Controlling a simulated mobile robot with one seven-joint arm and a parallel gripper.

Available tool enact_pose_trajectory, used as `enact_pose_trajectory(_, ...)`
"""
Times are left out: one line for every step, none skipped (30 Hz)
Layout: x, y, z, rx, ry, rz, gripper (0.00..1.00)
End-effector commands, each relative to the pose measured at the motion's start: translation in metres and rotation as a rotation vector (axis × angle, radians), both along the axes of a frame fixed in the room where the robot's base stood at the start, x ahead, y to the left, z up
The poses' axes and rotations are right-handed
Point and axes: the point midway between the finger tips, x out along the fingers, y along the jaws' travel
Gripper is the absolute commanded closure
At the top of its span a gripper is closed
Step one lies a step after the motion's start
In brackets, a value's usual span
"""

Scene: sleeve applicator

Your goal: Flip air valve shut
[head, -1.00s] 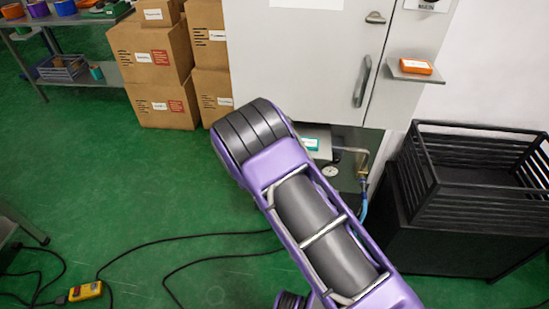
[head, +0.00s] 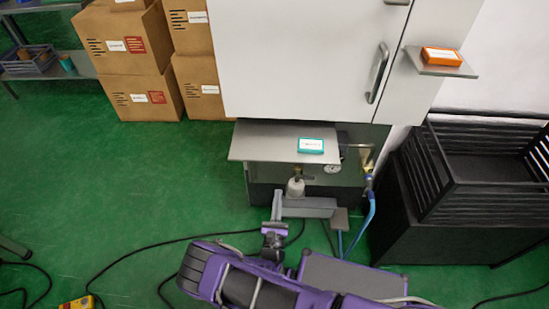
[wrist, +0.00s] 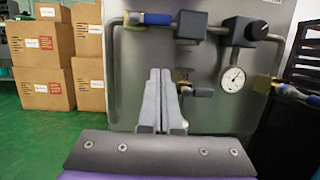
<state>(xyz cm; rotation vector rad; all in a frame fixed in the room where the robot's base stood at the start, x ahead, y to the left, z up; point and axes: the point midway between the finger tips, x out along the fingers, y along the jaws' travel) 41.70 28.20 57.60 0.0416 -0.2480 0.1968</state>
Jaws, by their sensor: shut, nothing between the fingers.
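A blue lever (wrist: 152,18) lies level along the metal pipe at the top of the grey panel (wrist: 205,115) in the wrist view. It looks like the air valve's handle. My gripper (wrist: 160,75) is shut and empty, its fingers pointing at the panel below the lever and apart from it in the picture. A brass fitting with a dark body (wrist: 200,92) is partly hidden behind the fingers. In the head view my gripper (head: 277,200) is low in front of the machine. The lever is not visible there, under the shelf (head: 265,140).
A pressure gauge (wrist: 232,79) and a black regulator knob (wrist: 257,29) are right of the fingers. A blue hose (head: 362,225) hangs at the right. A teal box (head: 311,146) sits on the shelf. A dark crate (head: 480,160) stands right. Cables cross the floor.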

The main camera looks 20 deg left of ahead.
Motion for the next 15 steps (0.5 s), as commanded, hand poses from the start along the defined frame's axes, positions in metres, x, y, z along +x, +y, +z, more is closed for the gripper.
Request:
enact_pose_trajectory(-0.0023,0.0009,-0.0036,-0.011,0.001,0.02,1.0)
enact_pose_trajectory(-0.0032,0.0015,-0.005,-0.014,0.002,0.029,1.0)
enact_pose_trajectory(-0.004,0.0021,-0.0061,-0.017,0.002,0.036,1.0)
enact_pose_trajectory(-0.0043,0.0024,-0.0065,-0.019,0.002,0.039,1.0)
enact_pose_trajectory(-0.0044,0.0025,-0.0067,-0.019,0.003,0.04,1.0)
enact_pose_trajectory(-0.0044,0.0026,-0.0066,-0.02,0.002,0.041,1.0)
enact_pose_trajectory(-0.0043,0.0026,-0.0065,-0.019,0.003,0.04,1.0)
enact_pose_trajectory(-0.0042,0.0026,-0.0064,-0.018,0.003,0.04,1.0)
enact_pose_trajectory(-0.0042,0.0025,-0.0063,-0.018,0.003,0.039,1.0)
enact_pose_trajectory(-0.0041,0.0025,-0.0063,-0.018,0.003,0.039,1.0)
enact_pose_trajectory(-0.0041,0.0024,-0.0063,-0.018,0.002,0.038,1.0)
enact_pose_trajectory(-0.004,0.0025,-0.0063,-0.018,0.002,0.038,1.0)
enact_pose_trajectory(-0.0036,0.0025,-0.0061,-0.018,0.002,0.038,1.0)
enact_pose_trajectory(-0.003,0.0026,-0.0059,-0.017,0.002,0.037,1.0)
enact_pose_trajectory(-0.0012,0.0029,-0.0055,-0.017,0.002,0.037,1.0)
